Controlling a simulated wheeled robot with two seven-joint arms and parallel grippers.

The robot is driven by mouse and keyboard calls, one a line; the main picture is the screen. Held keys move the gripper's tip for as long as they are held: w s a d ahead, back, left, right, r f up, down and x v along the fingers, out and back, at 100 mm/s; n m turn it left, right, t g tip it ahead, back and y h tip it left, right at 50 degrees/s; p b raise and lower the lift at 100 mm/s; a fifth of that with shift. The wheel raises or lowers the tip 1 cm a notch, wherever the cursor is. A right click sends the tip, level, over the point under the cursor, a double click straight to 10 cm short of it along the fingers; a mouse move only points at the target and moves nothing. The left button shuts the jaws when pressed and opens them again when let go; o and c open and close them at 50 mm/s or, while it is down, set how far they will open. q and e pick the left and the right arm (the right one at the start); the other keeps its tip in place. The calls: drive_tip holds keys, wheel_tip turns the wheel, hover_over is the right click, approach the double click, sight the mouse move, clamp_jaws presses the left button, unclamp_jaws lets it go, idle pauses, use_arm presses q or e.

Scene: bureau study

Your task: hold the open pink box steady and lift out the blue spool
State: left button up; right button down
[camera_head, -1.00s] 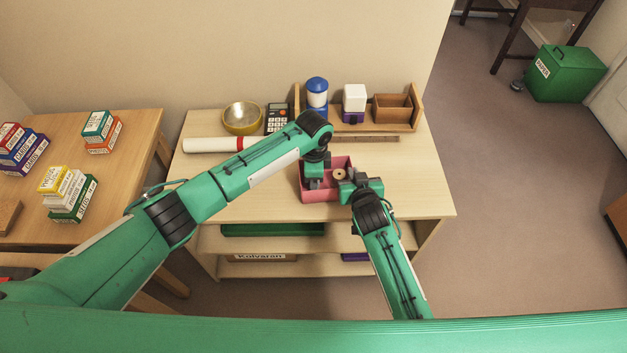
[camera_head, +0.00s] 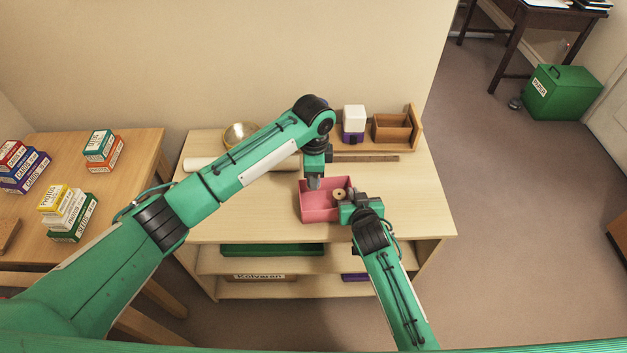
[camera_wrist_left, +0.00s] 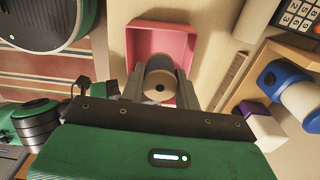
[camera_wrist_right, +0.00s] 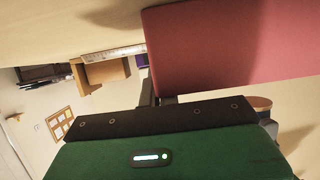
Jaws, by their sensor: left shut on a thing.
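The open pink box (camera_head: 318,215) stands on the light wooden desk. My left gripper (camera_head: 314,184) points down over its left part. It is shut on the blue spool, which shows a tan end with a hole between the fingers in the left wrist view (camera_wrist_left: 158,88). A tan round piece with a dark hole (camera_head: 340,194) sits at the box's right end. My right gripper (camera_head: 352,204) is at the box's right wall, its fingers close together on the wall's edge; the wall fills much of the right wrist view (camera_wrist_right: 230,50).
The desk's right part is clear. Small cartons stack on the left table (camera_head: 120,175).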

drive_tip(key=c, duration=1.6)
unclamp_jaws()
drive_tip(key=shift+s, duration=0.1)
drive_tip(key=v, duration=1.1)
drive_tip(key=shift+s+d+r, duration=0.1)
drive_tip(key=shift+s+r, duration=0.1)
drive_tip(key=shift+s, duration=0.15)
